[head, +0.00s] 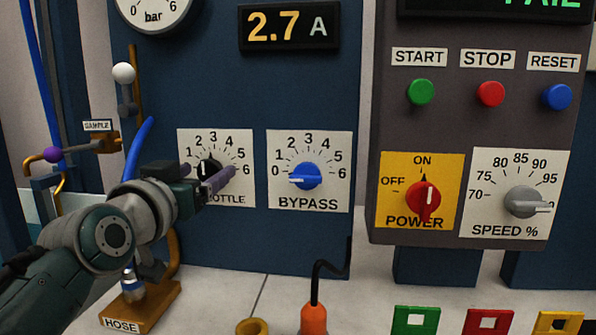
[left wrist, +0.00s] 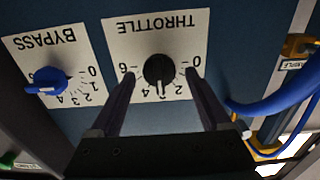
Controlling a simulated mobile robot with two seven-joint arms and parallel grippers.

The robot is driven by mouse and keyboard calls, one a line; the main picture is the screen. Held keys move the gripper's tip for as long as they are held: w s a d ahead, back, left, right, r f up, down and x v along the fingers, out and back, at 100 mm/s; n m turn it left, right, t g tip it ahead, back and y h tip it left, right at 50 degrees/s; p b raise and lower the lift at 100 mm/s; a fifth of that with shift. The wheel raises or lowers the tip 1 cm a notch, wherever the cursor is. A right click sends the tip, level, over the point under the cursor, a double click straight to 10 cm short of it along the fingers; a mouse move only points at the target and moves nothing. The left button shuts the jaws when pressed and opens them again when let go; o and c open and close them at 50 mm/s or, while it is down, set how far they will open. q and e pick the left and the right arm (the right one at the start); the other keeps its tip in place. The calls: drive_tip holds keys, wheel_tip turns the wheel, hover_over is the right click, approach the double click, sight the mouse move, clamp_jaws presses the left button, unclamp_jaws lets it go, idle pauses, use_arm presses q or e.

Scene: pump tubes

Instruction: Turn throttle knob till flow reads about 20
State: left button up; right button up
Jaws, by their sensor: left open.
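The black throttle knob (head: 208,168) is on a white dial plate marked 0 to 6, partly hidden in the head view by my left gripper (head: 207,177). In the left wrist view the knob (left wrist: 158,70) shows upside down, its white pointer between 2 and 4, near 3. My left gripper (left wrist: 161,78) is open, one finger on each side of the knob. Gaps show between the fingers and the knob; I cannot tell how far the tips reach along it. No flow readout can be made out. My right gripper is not in view.
The blue bypass knob (head: 307,177) is just right of the throttle plate. Farther right are the red power knob (head: 425,197) and grey speed knob (head: 524,202). A display (head: 289,27) reads 2.7 A. A blue hose (head: 138,148) runs left of the throttle plate.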

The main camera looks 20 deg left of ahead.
use_arm(q)
drive_tip(key=shift+c, duration=0.4)
drive_tip(key=c, duration=1.2)
drive_tip(key=shift+r+m+p, duration=0.2)
drive_tip(key=shift+m+p, duration=0.6)
drive_tip(key=shift+p, duration=0.05)
clamp_jaws()
drive_tip(key=shift+f+m, duration=0.2)
drive_tip(key=shift+m, duration=0.3)
drive_tip(key=o, duration=1.3)
unclamp_jaws()
drive_tip(key=shift+d, duration=0.1)
